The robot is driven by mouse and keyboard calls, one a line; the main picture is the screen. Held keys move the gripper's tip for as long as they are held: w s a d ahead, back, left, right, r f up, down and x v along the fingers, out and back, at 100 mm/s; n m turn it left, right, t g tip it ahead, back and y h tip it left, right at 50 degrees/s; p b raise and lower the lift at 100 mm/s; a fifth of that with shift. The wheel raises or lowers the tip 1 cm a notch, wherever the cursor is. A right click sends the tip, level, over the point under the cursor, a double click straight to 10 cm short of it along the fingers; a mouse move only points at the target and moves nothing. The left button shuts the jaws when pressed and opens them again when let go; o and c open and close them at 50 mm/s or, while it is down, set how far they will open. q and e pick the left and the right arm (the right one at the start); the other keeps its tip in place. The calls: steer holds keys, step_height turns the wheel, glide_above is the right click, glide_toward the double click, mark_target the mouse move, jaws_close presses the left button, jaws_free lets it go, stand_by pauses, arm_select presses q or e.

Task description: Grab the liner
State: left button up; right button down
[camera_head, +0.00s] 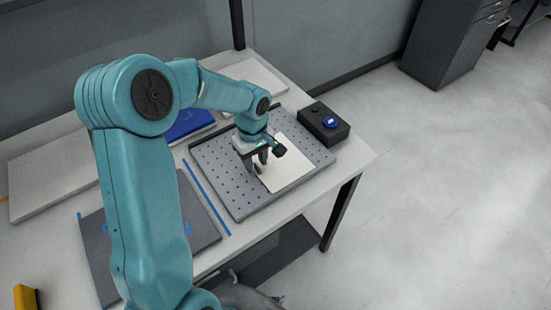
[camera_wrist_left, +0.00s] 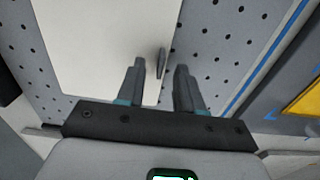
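A white rectangular sheet (camera_head: 290,165), which looks like the vinyl piece with its liner, lies flat on a grey perforated plate (camera_head: 235,195). In the left wrist view the sheet (camera_wrist_left: 100,40) fills the upper middle, on the holed plate (camera_wrist_left: 215,45). My left gripper (camera_head: 260,164) points down at the sheet's near left edge. In the left wrist view its two fingers (camera_wrist_left: 158,72) are apart. A small dark upright sliver (camera_wrist_left: 161,63) shows between and beyond them at the sheet's edge; I cannot tell whether it is a lifted liner corner. My right gripper is not in view.
A black box with a blue button (camera_head: 328,122) stands at the plate's far right corner. A dark grey mat (camera_head: 205,225), blue strips (camera_head: 208,198) and a blue item (camera_head: 190,124) lie left of the plate. A yellow object (camera_head: 26,297) sits at the lower left.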

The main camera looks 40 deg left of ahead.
arm_select(q)
steer(key=shift+f, duration=0.35)
jaws_close()
steer(key=shift+r, duration=0.15)
